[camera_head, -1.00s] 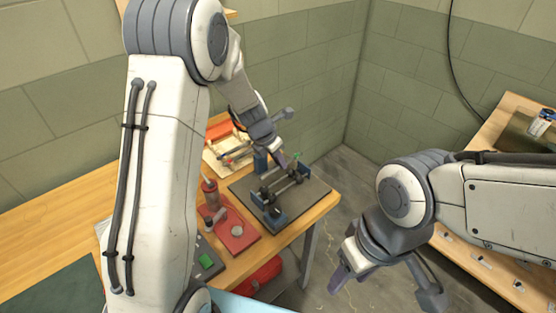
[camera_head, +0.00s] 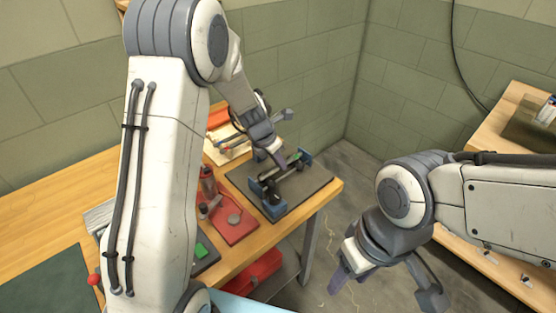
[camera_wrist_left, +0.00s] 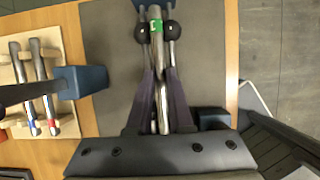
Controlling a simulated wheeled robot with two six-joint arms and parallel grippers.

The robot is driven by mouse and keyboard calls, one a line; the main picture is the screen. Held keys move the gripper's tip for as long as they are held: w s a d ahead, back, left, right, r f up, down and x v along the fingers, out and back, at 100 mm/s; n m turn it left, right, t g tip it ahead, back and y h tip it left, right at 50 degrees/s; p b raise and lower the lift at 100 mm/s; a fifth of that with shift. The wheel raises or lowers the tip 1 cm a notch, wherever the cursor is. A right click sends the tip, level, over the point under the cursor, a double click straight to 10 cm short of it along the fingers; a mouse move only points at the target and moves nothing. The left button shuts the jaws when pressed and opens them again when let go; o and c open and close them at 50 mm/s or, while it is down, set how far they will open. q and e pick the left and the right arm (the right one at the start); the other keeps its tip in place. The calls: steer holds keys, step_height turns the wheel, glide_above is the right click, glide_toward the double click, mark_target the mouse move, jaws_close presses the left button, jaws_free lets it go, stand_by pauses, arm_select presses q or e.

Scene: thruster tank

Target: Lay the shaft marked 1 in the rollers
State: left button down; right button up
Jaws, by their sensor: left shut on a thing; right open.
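My left gripper (camera_head: 281,162) is shut on a metal shaft with a green band (camera_wrist_left: 158,60). The shaft shows between the fingers in the left wrist view (camera_wrist_left: 160,100), and no number is legible. The roller stand (camera_head: 272,206) has blue end blocks and dark rollers, and stands on a dark mat (camera_head: 318,183). In the wrist view, the shaft's green end lies between two black rollers (camera_wrist_left: 142,32). I cannot tell whether it touches them. The near rollers are hidden by the gripper. My right gripper (camera_head: 387,287) is open and empty, off the table's right side.
A wooden rack (camera_wrist_left: 20,75) holds shafts with blue and red bands. A side bench (camera_head: 500,135) stands at right.

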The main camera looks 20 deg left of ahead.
arm_select(q)
steer(key=shift+f, duration=0.3)
steer(key=c, duration=0.7)
jaws_free()
steer(key=shift+c, duration=0.2)
steer(key=shift+r, duration=0.1)
steer(key=p+v, duration=0.1)
steer(key=v, duration=0.9)
steer(key=shift+s+r, duration=0.15)
